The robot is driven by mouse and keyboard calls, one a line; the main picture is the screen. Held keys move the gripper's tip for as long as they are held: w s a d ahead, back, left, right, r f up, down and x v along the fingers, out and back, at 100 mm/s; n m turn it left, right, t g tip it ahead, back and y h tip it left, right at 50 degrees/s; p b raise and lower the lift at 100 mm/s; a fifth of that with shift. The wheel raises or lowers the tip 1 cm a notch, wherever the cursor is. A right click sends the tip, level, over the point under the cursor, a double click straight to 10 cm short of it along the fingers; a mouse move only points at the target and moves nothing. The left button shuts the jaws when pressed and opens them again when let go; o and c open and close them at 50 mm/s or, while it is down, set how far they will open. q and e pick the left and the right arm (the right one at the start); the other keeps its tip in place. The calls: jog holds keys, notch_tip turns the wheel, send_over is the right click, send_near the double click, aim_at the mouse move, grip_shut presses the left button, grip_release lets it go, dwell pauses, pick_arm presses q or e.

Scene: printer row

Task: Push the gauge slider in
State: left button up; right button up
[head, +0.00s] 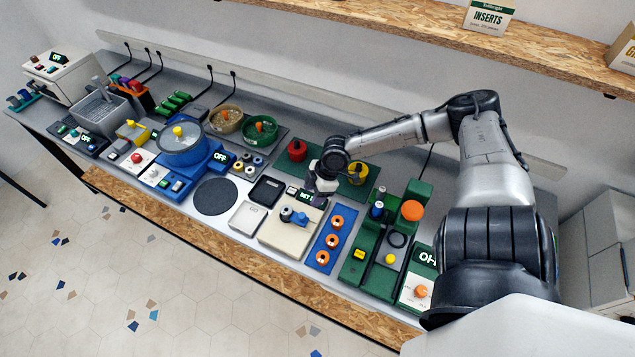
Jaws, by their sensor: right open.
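The gauge (283,240) looks like a cream block at the middle of the bench, with a small lit display (307,197) at its back edge. A blue and dark cylindrical part on top, which looks like the slider (287,214), lies along the block. My right gripper (321,196) hangs just behind and to the right of the block, beside the display. It is open, and its fingers are small and partly hidden by the wrist. I cannot tell whether it touches the gauge. My left gripper is out of view.
A blue strip with orange rings (329,239) lies right of the gauge, and a green fixture (388,245) stands farther right. A pale tray (247,218) and a black tray (266,191) lie to the left. Red and yellow pots (297,150) stand behind.

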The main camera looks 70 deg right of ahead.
jog(key=shift+p+v, duration=0.85)
jog(key=shift+v, duration=0.65)
